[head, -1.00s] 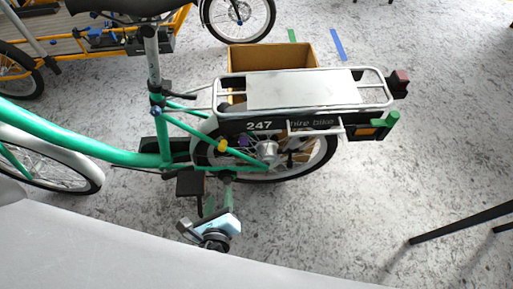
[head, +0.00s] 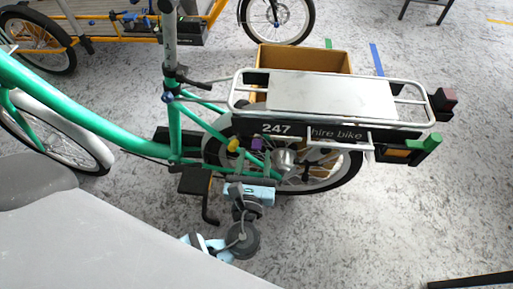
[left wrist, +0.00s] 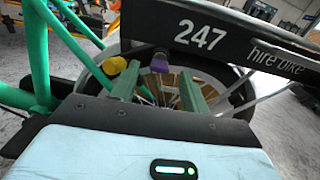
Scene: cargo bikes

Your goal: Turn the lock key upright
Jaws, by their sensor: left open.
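A green hire bike (head: 75,108) stands with its rear wheel (head: 340,172) in front of me. A small purple piece (head: 257,144) by the rear wheel looks like the lock key; it also shows in the left wrist view (left wrist: 160,63). I cannot tell its exact angle. A yellow knob (head: 233,145) is just left of it, also in the left wrist view (left wrist: 114,66). My left gripper (head: 253,167) points at the wheel. Its green fingers (left wrist: 158,88) are open and apart, with the purple piece seen beyond and between them. My right gripper is not in view.
A white rack (head: 330,95) and a black panel marked 247 (head: 320,132) overhang the wheel. The pedal (head: 194,181) is left of my gripper. A cardboard box (head: 300,57) stands behind. The floor at right is mostly clear.

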